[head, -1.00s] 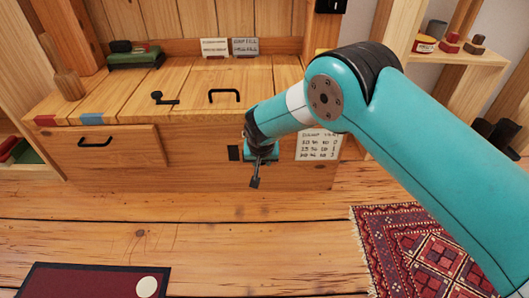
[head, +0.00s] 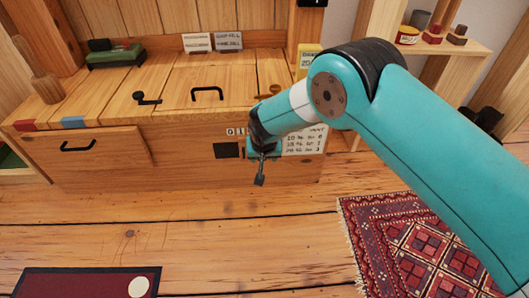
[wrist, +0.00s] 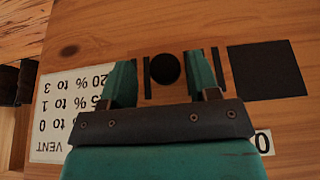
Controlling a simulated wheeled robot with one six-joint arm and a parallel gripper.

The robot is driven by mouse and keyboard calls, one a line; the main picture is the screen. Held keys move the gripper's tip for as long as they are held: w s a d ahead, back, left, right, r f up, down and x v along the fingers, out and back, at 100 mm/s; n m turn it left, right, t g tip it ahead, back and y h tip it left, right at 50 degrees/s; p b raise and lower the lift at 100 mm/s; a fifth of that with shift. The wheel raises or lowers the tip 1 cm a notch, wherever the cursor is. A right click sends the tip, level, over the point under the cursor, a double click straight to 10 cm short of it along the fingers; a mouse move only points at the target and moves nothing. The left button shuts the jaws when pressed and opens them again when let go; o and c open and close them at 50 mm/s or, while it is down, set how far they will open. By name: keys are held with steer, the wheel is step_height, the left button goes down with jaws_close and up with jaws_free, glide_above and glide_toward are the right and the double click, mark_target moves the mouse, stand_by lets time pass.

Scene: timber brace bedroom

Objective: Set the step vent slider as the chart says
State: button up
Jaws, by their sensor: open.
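The slider's round black knob (wrist: 166,69) shows between my open fingers in the wrist view, with thin dark upright bars on either side; whether the fingertips reach around it in depth I cannot tell. My gripper (wrist: 162,62) is open and empty at the wooden front; it also shows in the head view (head: 261,172). The vent chart (head: 303,141) is right of it, upside down in the wrist view (wrist: 75,115), with rows ending 0, 1 and 3. A dark square opening (head: 228,150) is left of the gripper, under scale digits (head: 236,131). My gripper hides the knob in the head view.
Two small cards (head: 228,41) stand at the back of the step top, their text too small to read. A black handle (head: 207,93) and a hook-like latch (head: 147,98) are on top. A drawer (head: 100,150) is at left.

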steer(key=p+v, duration=0.9)
steer(key=v, duration=0.8)
steer(key=shift+r, duration=0.2)
steer(key=shift+d, duration=0.15)
steer(key=s+d+r+n+g+y+p, duration=0.1)
steer(key=s+d+r, duration=0.25)
steer(key=r, duration=0.45)
steer(key=s+d+r+g+p, duration=0.1)
steer(key=s+d+r+p, duration=0.1)
steer(key=d+r, duration=0.35)
steer(key=s+d+r+n+g+y+p, duration=0.1)
steer(key=s+d+r, duration=0.15)
steer(key=r, duration=0.65)
steer(key=s+d+r+n+y+p, duration=0.1)
steer(key=s+d+r+p, duration=0.2)
steer(key=s, duration=0.4)
steer(key=s+d+r+n+g, duration=0.1)
steer(key=s+d+r, duration=0.1)
steer(key=s+r, duration=0.35)
steer(key=s+d+r+n+y+p, duration=0.1)
steer(key=s+d+r+p, duration=0.2)
steer(key=s, duration=0.4)
step_height(320, 180, up, 38)
steer(key=p, duration=3.5)
steer(key=shift+w+p, duration=0.25)
steer(key=shift+p, duration=0.15)
